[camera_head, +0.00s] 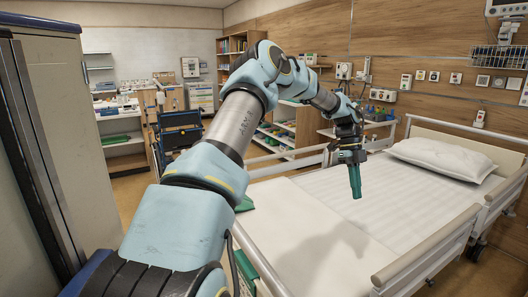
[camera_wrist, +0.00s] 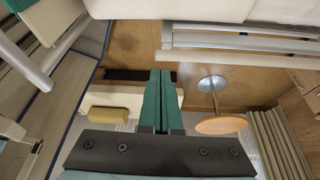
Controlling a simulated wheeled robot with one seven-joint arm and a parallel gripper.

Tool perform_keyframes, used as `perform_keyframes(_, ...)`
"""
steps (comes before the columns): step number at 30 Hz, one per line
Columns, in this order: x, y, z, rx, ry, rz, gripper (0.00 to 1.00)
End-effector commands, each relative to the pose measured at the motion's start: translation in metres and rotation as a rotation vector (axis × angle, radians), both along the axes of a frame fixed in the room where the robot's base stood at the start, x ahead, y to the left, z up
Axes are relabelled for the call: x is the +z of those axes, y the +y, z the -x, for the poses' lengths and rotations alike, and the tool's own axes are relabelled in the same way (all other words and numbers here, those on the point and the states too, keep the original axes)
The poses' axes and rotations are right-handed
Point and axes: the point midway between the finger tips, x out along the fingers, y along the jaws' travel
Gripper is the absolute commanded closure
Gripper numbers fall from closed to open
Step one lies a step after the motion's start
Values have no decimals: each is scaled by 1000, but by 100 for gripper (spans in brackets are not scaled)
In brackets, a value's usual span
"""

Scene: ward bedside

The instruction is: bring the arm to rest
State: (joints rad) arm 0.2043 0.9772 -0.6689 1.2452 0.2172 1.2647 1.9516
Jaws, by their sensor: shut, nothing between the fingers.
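My arm reaches up and forward from the bottom of the head view, then out to the right above the bed. My gripper (camera_head: 356,194) hangs over the bed with its green fingers pointing down. In the wrist view my gripper (camera_wrist: 161,74) has its two green fingers pressed together, with nothing between them. The fingers are clear of the bed (camera_head: 315,232) in the head view. My arm hides part of the room behind it.
The bed has a white pillow (camera_head: 441,158) and side rails (camera_head: 428,252). A tall cabinet (camera_head: 45,140) stands close on the left. Shelves (camera_head: 283,130) stand behind the bed, and a wire basket (camera_head: 498,57) hangs on the right wall. Open floor (camera_head: 125,190) shows left of my arm.

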Motion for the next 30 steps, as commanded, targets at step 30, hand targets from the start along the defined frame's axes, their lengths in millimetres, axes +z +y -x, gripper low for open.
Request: perform_keyframes(30, 41, 286, 105, 2047, -132, -317, 100)
